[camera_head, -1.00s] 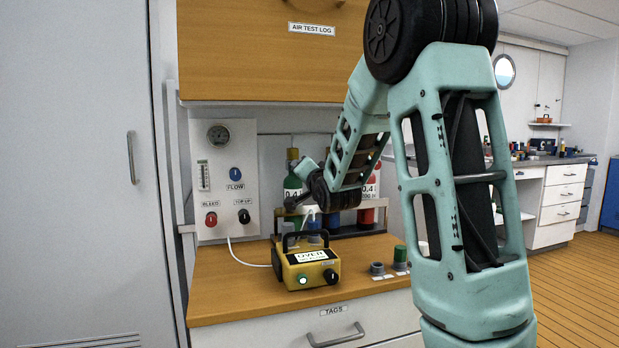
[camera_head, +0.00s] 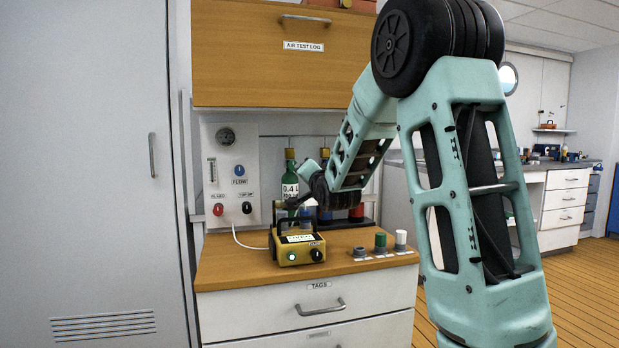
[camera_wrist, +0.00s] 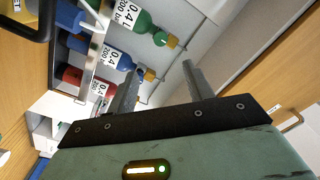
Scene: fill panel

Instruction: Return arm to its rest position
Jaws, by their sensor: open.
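My teal arm (camera_head: 470,200) fills the right of the head view, bent at a high elbow, with its forearm reaching down and left to the bench. My gripper in the wrist view (camera_wrist: 161,70) has two grey fingers spread apart with nothing between them. In the head view the wrist end is small and dark, in front of the bottles and above the yellow box (camera_head: 297,247), and the fingers are hard to make out. A green bottle (camera_head: 290,180) stands just behind the wrist. Blue and red bottles are partly hidden by the arm.
The gauge panel (camera_head: 225,193) with knobs stands left of the bottles. A wooden cabinet (camera_head: 280,75) overhangs the bench. Several small caps (camera_head: 380,242) stand on the bench top's right side. A drawer labelled TAGS (camera_head: 290,307) is shut. Open wooden floor (camera_head: 585,270) lies to the right.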

